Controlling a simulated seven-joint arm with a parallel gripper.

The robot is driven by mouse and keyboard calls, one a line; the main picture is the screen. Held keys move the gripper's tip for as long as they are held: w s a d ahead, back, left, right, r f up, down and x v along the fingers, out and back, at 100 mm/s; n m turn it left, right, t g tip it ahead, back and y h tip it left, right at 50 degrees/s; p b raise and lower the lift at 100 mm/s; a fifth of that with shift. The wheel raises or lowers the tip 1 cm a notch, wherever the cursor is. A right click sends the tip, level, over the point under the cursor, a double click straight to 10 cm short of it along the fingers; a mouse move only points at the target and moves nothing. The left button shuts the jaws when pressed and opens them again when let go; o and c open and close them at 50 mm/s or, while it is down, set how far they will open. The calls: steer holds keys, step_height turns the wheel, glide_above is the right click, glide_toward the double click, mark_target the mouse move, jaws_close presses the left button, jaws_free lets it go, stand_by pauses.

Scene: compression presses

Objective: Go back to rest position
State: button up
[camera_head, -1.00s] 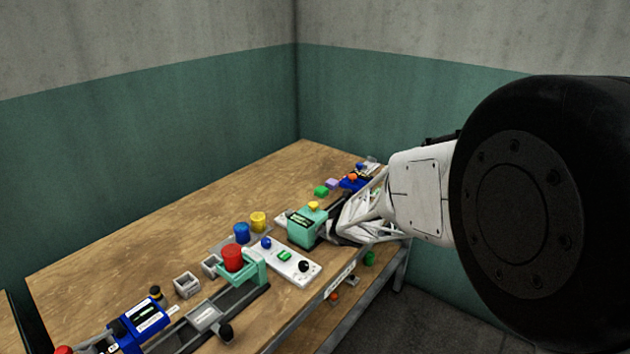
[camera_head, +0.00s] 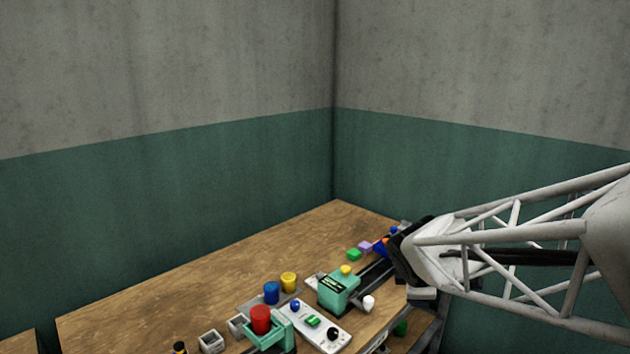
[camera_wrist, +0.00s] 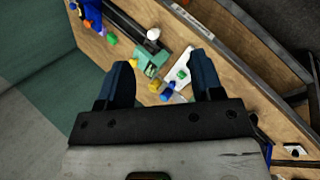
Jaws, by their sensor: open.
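My gripper shows in the wrist view (camera_wrist: 163,85) with its two dark blue fingers apart and nothing between them. In that view it hangs above the workbench, and the bench things look small and far below. In the head view my arm comes in from the right, and the fingers are hidden. A teal press with a yellow knob (camera_head: 338,289) stands on the wooden bench (camera_head: 200,275); it also shows in the wrist view (camera_wrist: 150,62). A second teal press with a red top (camera_head: 262,320) stands nearer, to the left.
Blue (camera_head: 271,293) and yellow (camera_head: 289,281) cylinders stand behind a white control panel (camera_head: 322,328). Green (camera_head: 354,254) and purple (camera_head: 365,245) blocks lie at the far end. Green and grey walls rise behind the bench. The bench's left rear is clear.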

steer(key=s+a+r+m+g+y, duration=0.1)
steer(key=s+r+m, duration=0.1)
steer(key=s+m, duration=0.6)
steer(key=s+a+r+m+g+y, duration=0.1)
steer(key=s+m, duration=0.7)
steer(key=s, duration=0.8)
steer(key=shift+a+r+g+y, duration=0.4)
steer(key=shift+a+r+g, duration=0.3)
steer(key=shift+g, duration=0.1)
